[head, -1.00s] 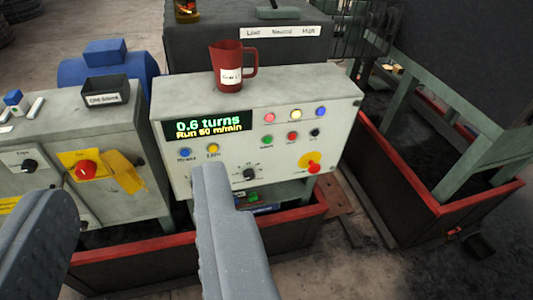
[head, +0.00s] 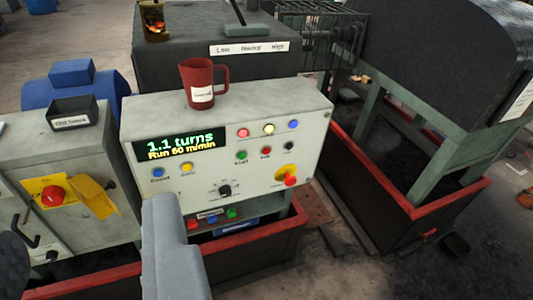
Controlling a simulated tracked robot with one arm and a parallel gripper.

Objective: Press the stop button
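The control panel (head: 225,180) is a pale box with a lit display (head: 180,145) reading "1.1 turns" and "Run 60 m/min". A small red button (head: 265,152), likely the stop button, sits between a green button (head: 241,155) labelled Start and a black button (head: 289,146). Its own label is too small to read surely. A red mushroom knob (head: 291,181) on yellow is at the panel's lower right. My gripper (head: 88,228) is open and empty, its fingers wide apart. The right finger is below and left of the red button, in front of the panel's lower left.
A red mug (head: 202,85) stands on the panel box. A left cabinet (head: 110,165) carries a red knob (head: 52,196) on yellow, a yellow flap (head: 95,197) and a black tray (head: 73,115). Red-rimmed troughs (head: 400,215) stand around.

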